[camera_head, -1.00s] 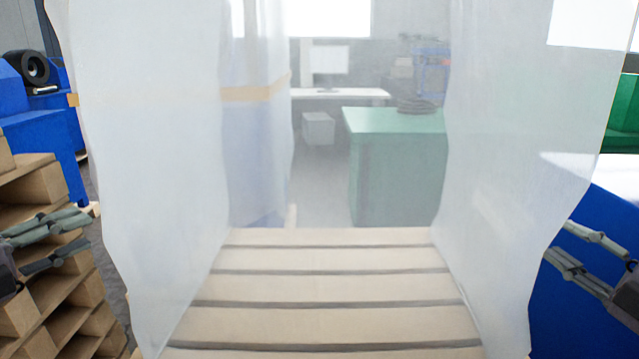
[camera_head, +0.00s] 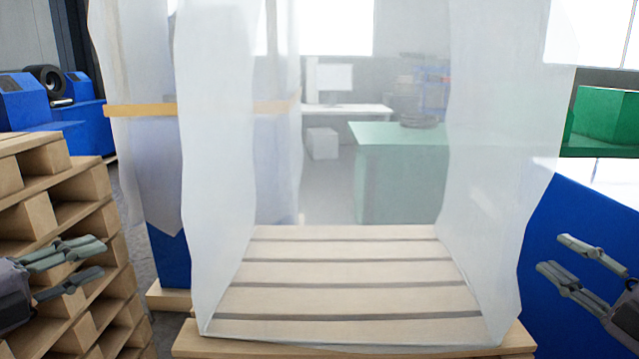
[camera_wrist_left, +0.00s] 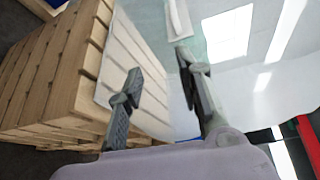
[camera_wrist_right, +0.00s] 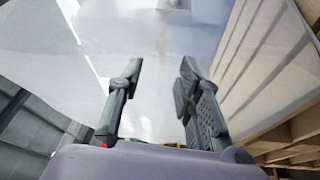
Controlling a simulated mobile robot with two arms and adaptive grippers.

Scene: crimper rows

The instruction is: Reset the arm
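My left gripper (camera_head: 98,264) is at the left of the head view, in front of the stacked pallets. Its fingers are apart with nothing between them; it also shows open in the left wrist view (camera_wrist_left: 160,85). My right gripper (camera_head: 555,255) is at the right of the head view, in front of a blue unit. Its fingers are apart and empty, as the right wrist view also shows (camera_wrist_right: 158,85).
A wooden pallet (camera_head: 340,272) with translucent plastic sheets (camera_head: 215,170) on both sides stands ahead in the middle. Stacked pallets (camera_head: 85,200) stand at the left. A blue unit (camera_head: 590,210) stands at the right. A green cabinet (camera_head: 400,180) shows behind the plastic.

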